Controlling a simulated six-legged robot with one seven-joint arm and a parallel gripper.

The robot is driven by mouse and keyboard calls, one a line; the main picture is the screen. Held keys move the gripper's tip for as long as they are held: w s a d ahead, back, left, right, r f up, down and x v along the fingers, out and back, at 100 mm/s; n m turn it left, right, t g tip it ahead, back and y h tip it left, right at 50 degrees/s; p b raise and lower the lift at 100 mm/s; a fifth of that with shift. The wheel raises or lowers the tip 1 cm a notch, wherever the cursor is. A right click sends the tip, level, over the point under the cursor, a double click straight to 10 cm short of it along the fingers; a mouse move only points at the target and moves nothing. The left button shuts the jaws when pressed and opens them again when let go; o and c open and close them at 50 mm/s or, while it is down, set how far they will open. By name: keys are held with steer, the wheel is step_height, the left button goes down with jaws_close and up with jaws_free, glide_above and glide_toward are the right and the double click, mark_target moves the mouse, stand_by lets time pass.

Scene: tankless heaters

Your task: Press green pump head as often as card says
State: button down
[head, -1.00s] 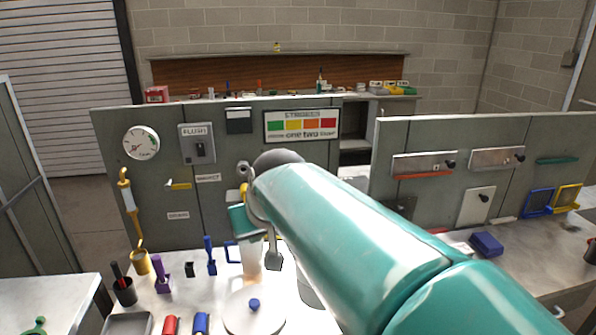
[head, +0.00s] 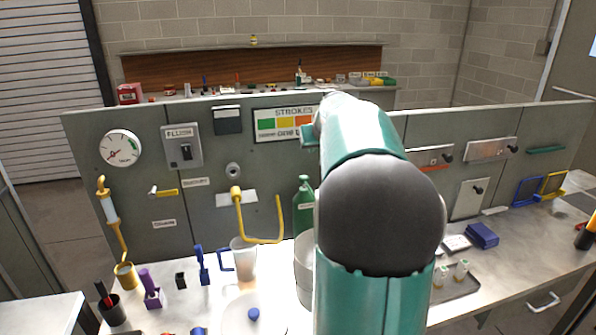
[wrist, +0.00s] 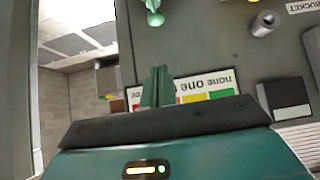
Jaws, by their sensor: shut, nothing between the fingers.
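A green bottle (head: 304,212) with a green pump head (head: 303,178) stands upright at the back of the workbench, left of my arm. In the wrist view a green piece, probably the pump head (wrist: 154,14), shows at the top. The STROKES card (head: 283,123) is on the grey panel, with green, yellow and orange blocks showing; my arm covers its right end. The card (wrist: 205,88) is upside down in the wrist view, with "none" and "one" readable. My gripper (wrist: 156,84) is shut and empty, raised in front of the card and apart from the bottle.
A yellow bent pipe (head: 262,240) sticks out left of the bottle. A clear jug (head: 243,262) with a blue handle and a pale round lid (head: 236,315) stand below it. A tray with small vials (head: 458,285) lies right of my arm.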

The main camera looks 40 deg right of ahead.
glide_above(306, 182)
step_height(306, 182, down, 7)
steer(key=shift+s, duration=0.1)
steer(key=f, duration=0.2)
steer(key=shift+w+d+f, duration=0.1)
steer(key=shift+w+f, duration=0.1)
steer(key=shift+f, duration=0.15)
steer(key=shift+s+f, duration=0.1)
steer(key=shift+f, duration=0.7)
